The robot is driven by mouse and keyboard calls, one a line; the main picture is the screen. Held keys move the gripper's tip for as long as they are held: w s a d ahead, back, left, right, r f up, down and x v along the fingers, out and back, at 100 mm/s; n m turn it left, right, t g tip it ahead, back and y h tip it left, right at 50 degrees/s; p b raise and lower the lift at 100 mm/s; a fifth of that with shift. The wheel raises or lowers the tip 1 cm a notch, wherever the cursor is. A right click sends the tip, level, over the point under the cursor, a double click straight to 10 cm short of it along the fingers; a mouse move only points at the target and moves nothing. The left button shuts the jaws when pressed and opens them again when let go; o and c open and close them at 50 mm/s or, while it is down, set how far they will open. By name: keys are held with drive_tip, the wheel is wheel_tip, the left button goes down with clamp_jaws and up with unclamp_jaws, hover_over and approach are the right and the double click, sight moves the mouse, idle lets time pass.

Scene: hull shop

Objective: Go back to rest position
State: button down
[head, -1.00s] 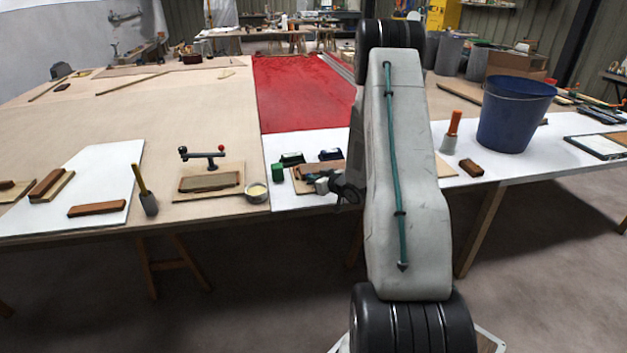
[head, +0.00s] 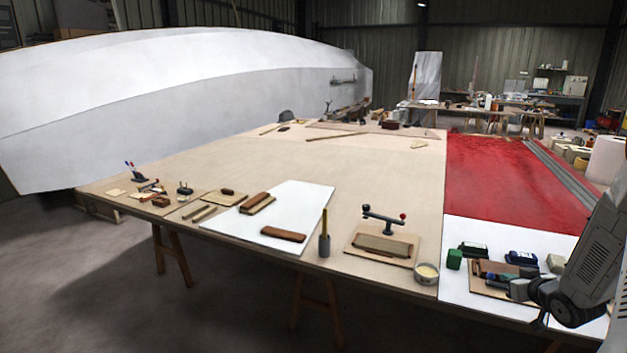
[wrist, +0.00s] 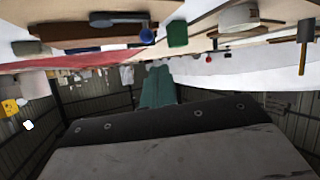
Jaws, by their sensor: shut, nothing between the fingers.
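My gripper (wrist: 158,86) shows in the wrist view as teal fingers close together beyond a dark and grey housing, with nothing held. That view looks upside down, with the bench top along its upper edge. In the head view my arm stands at the right edge, its dark wrist joint over the white panel, near a small board (head: 480,289) with tools. The arm partly hides this area, and I cannot tell whether the gripper touches anything there.
A wide wooden bench (head: 370,180) fills the middle. On it lie a red sheet (head: 500,180), a white board (head: 275,215), a clamp (head: 384,222), a round tin (head: 427,273) and a green block (head: 454,259). A large pale hull (head: 200,95) stands behind left. Floor is clear in front.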

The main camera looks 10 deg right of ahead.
drive_tip(key=s+a+r+g+h, duration=0.1)
drive_tip(key=s+a+r+g, duration=0.2)
drive_tip(key=a+r, duration=0.55)
drive_tip(key=s+a+r+g+h, duration=0.1)
drive_tip(key=s+a+r+g, duration=0.2)
drive_tip(key=a+r, duration=0.55)
drive_tip(key=s+a+r+g+y, duration=0.1)
drive_tip(key=s+a+r+g, duration=0.2)
drive_tip(key=s+a, duration=0.7)
drive_tip(key=s+a+r+g+y, duration=0.2)
drive_tip(key=s+a+r, duration=0.1)
drive_tip(key=s+a, duration=0.7)
drive_tip(key=s, duration=0.4)
drive_tip(key=shift+s+g+y, duration=0.15)
drive_tip(key=shift+g+y, duration=0.15)
drive_tip(key=shift+g, duration=0.1)
